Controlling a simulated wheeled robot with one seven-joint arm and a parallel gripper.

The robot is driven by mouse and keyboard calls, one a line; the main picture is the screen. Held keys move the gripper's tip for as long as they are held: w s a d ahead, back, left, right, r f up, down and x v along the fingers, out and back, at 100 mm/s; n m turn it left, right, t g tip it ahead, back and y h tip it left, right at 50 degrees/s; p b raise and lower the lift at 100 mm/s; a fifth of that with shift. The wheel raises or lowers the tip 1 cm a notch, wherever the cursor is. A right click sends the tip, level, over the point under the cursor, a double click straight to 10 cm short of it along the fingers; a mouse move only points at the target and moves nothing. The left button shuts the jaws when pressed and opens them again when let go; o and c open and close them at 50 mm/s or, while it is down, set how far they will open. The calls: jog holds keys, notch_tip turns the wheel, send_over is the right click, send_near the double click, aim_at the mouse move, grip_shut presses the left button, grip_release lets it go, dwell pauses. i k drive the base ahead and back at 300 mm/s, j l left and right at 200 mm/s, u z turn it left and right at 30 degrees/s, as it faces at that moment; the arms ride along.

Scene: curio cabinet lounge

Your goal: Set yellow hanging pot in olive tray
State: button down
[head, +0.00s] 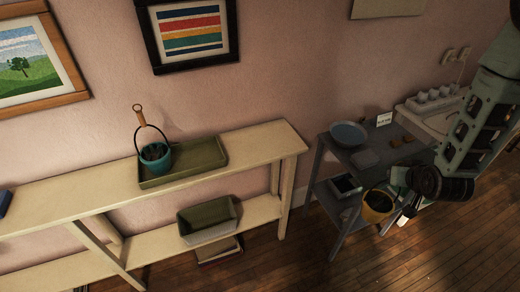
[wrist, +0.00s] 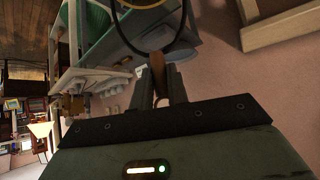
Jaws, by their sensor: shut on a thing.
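The yellow hanging pot (head: 377,207) is in the air in front of the grey shelf cart in the head view, at the right. My gripper (wrist: 162,78) is shut on the pot's brown wooden grip in the wrist view, with the dark wire loop (wrist: 186,38) beyond the fingers. Only a sliver of the pot shows at that view's top edge. The olive tray (head: 213,152) lies on the cream shelf's top, well left of the pot. A teal hanging pot (head: 154,160) stands upright in the tray's left part, its handle raised. The tray's right part is empty.
The cream shelf (head: 270,138) runs along the pink wall. An olive bin (head: 207,216) sits on its lower board. The grey cart (head: 335,182) holds a blue bowl (head: 348,134) and small items. Wooden floor lies open in front.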

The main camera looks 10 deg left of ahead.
aim_at(203, 157)
jog(key=j+z, duration=0.45)
jog(key=i+j+z, duration=0.1)
jog(key=j+z, duration=0.15)
jog(key=z, duration=0.2)
jog(key=j+z, duration=0.15)
jog(key=j, duration=0.35)
jog(key=k+j+z, duration=0.1)
jog(key=j, duration=0.4)
jog(key=k+j+z, duration=0.15)
jog(key=j, duration=0.35)
jog(key=k+j, duration=0.1)
jog(key=j, duration=0.3)
jog(key=k+j, duration=0.1)
jog(key=j, duration=0.3)
